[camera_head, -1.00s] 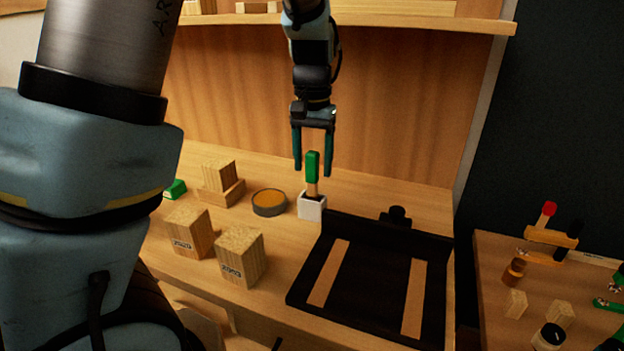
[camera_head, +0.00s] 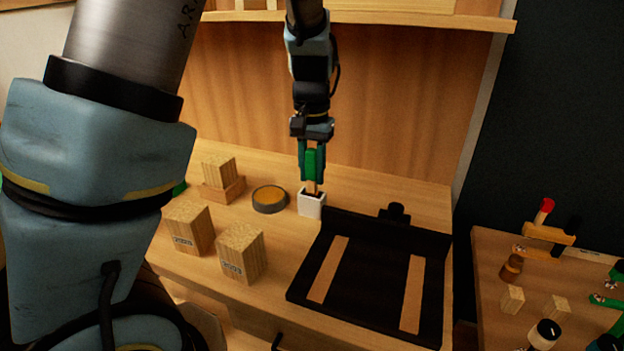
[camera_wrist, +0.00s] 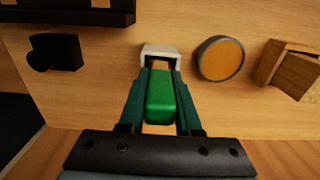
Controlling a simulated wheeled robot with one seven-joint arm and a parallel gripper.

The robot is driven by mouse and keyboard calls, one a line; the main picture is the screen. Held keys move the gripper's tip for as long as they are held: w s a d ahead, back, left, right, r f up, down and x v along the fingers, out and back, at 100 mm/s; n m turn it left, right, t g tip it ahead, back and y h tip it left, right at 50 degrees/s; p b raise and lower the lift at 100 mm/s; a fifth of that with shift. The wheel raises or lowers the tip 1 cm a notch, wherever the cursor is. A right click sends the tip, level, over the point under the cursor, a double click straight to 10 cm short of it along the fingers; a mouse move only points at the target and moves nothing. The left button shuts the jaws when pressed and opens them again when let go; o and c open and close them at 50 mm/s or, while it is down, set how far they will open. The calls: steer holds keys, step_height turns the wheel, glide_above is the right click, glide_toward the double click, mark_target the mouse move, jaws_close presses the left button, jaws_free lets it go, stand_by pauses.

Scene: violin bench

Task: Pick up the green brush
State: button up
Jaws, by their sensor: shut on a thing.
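The green brush (camera_head: 313,165) stands upright, its green end up and its lower part inside a small white holder (camera_head: 311,207) on the bench. My gripper (camera_head: 312,168) points down and is shut on the green end, one finger on each side. In the wrist view the green brush (camera_wrist: 161,98) lies between both fingers of my gripper (camera_wrist: 161,92), with the white holder (camera_wrist: 160,52) beyond it. The brush's lower tip is hidden in the holder.
A round tin with orange content (camera_head: 269,198) stands left of the holder. Wooden blocks (camera_head: 241,254) stand further left and in front. A black tray with two light strips (camera_head: 372,282) lies right of the holder. A shelf (camera_head: 420,19) runs above at the back.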

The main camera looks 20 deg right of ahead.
jaws_close()
